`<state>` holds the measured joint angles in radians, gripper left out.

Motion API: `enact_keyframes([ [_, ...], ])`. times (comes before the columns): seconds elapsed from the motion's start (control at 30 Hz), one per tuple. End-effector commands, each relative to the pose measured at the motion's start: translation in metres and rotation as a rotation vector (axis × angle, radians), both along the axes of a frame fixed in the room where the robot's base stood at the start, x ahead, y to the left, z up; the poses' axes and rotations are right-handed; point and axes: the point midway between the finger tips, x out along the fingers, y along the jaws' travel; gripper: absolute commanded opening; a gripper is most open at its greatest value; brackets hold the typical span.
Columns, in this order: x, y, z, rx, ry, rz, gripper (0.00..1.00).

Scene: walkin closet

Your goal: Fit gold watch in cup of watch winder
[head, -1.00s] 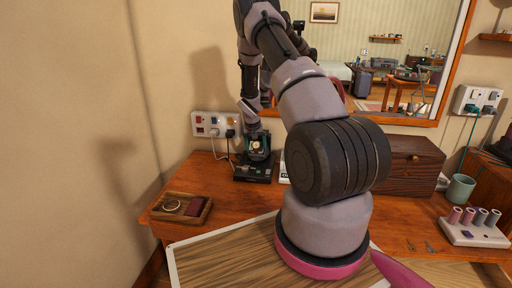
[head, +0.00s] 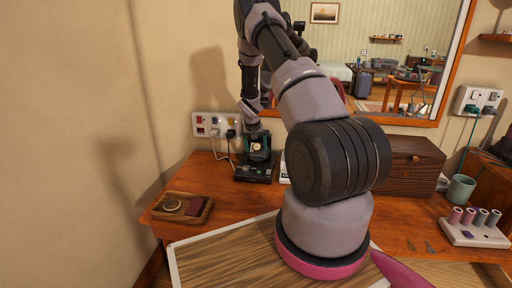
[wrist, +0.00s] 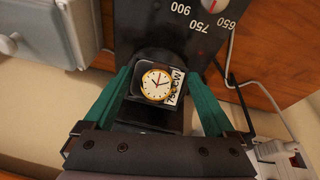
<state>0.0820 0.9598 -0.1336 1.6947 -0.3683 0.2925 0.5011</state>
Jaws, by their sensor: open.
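The gold watch (wrist: 157,85) has a white dial and gold rim and lies face toward the wrist camera. It appears at the dark cup (wrist: 152,57) of the watch winder; how deep it sits is hidden. The black watch winder (head: 254,174) stands on the desk near the wall; its panel with numbers shows in the wrist view (wrist: 160,22). My gripper (wrist: 164,76) is open, its green fingers on either side of the watch with gaps visible. In the head view my gripper (head: 258,142) is small, right above the winder, with the pale watch face (head: 257,147) showing.
A wooden tray (head: 157,215) with a ring-shaped item and a dark red item lies on the desk at left. Wall sockets (head: 204,120) with plugs and cables are behind the winder. A wooden box (head: 412,166) stands to the right. The desk between tray and winder is clear.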

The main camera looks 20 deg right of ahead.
Motion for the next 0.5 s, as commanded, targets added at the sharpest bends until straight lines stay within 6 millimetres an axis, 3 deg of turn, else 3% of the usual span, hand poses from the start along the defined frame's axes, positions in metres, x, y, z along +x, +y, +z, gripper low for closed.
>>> enact_keyframes([
  [0.03, 0.003, -0.012, -0.006, -0.013, -0.008, 0.011, 1.00],
  [0.17, 0.001, -0.010, 0.002, -0.014, -0.010, 0.012, 1.00],
  [0.5, -0.016, 0.013, 0.067, -0.009, -0.012, 0.006, 1.00],
])
